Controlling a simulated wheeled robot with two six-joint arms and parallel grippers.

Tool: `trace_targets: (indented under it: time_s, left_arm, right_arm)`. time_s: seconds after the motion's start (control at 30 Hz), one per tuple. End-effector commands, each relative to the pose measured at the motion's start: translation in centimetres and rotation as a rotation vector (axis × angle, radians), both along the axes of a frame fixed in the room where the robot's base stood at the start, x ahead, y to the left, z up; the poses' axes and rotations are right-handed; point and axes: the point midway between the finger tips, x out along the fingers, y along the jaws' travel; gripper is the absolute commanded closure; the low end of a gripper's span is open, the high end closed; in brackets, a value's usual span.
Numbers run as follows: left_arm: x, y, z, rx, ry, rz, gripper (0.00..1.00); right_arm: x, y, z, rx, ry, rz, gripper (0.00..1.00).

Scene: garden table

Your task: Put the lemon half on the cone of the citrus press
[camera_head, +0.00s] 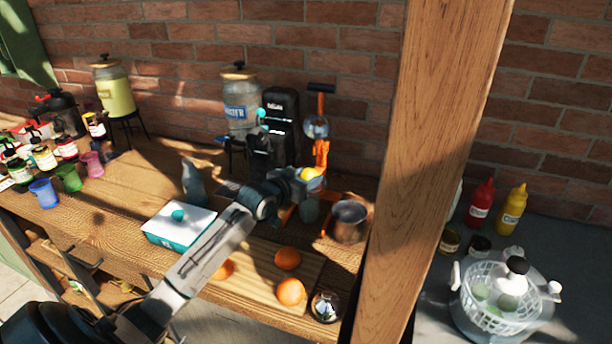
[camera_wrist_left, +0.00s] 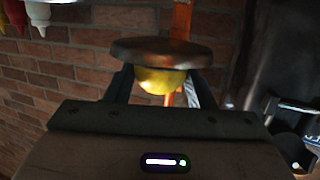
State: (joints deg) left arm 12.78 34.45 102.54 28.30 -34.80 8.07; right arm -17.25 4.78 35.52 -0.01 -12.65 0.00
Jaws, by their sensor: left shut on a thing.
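The yellow lemon half (camera_head: 311,173) is at my left gripper (camera_head: 303,181), rounded side up. In the wrist view, which is upside down, the lemon half (camera_wrist_left: 160,80) sits between the two fingers of my left gripper (camera_wrist_left: 160,88), which is shut on it. The citrus press (camera_head: 321,150) has an orange post and a lever at the top. Its cone is hidden, and I cannot tell whether the lemon half touches it. My right gripper is not in view.
A black machine (camera_head: 283,125) and a water dispenser (camera_head: 239,110) stand behind. A metal pot (camera_head: 349,220) is right of the press. Oranges (camera_head: 287,259) lie on the board in front. A white-teal box (camera_head: 178,226) is left. A wooden post (camera_head: 425,150) rises at right.

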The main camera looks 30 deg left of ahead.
Motion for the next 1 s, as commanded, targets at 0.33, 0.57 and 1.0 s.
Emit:
trace_targets:
  time_s: [0.33,0.57,1.0]
  left_arm:
    - [0.0,0.0,-0.3,0.000,0.000,0.000,0.29]
    - [0.0,0.0,-0.2,0.000,0.000,0.000,0.29]
    - [-5.0,0.3,0.8,0.008,0.002,-0.001,0.29]
  right_arm:
    - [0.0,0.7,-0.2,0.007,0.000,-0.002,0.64]
    - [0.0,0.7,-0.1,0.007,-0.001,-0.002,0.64]
    - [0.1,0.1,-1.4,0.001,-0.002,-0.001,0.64]
